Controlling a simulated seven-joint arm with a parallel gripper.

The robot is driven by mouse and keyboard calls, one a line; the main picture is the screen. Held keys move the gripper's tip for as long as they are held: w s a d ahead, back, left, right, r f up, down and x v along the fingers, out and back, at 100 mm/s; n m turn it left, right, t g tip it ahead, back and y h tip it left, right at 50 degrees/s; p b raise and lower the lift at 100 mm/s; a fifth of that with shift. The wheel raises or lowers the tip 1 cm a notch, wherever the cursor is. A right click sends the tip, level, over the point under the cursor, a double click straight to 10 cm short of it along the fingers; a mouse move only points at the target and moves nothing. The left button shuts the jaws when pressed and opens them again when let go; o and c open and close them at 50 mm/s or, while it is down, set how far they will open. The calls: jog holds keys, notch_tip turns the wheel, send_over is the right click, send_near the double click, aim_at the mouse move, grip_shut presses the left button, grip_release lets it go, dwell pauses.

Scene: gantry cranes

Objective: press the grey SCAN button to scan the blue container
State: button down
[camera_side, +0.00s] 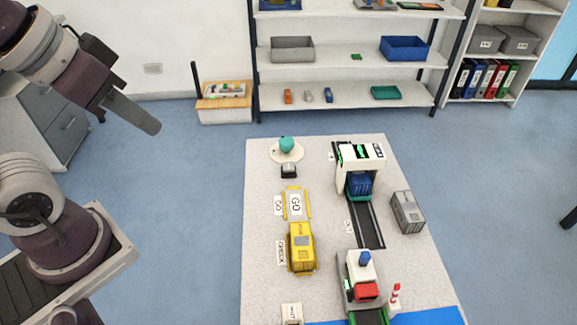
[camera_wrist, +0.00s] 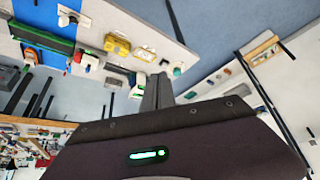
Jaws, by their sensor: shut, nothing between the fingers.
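The blue container (camera_side: 360,186) sits under the white gantry (camera_side: 361,152) at the back right of the work table, at the far end of a dark belt. I cannot pick out the grey SCAN button with certainty. My gripper (camera_side: 152,127) is shut and empty, raised at the upper left, well apart from the table. In the wrist view my gripper (camera_wrist: 158,80) shows at the middle, with the table beyond it.
A yellow vehicle (camera_side: 301,248) stands by a GO plate (camera_side: 296,204). A grey container (camera_side: 407,212) is right of the belt (camera_side: 366,224). Shelves (camera_side: 340,97) line the back wall.

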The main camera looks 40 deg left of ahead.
jog(key=w+f+n+t, duration=0.1)
jog(key=w+f+n, duration=0.1)
jog(key=w, duration=1)
jog(key=n+t, duration=0.2)
jog(key=n, duration=0.4)
send_over(286, 168)
notch_tip(286, 168, down, 18)
jog(key=shift+w+h, duration=0.1)
jog(key=shift+h, duration=0.2)
jog(key=shift+f, duration=0.1)
jog(key=shift+f, duration=4.3)
jog(key=shift+f, duration=0.1)
jog(key=shift+f, duration=0.3)
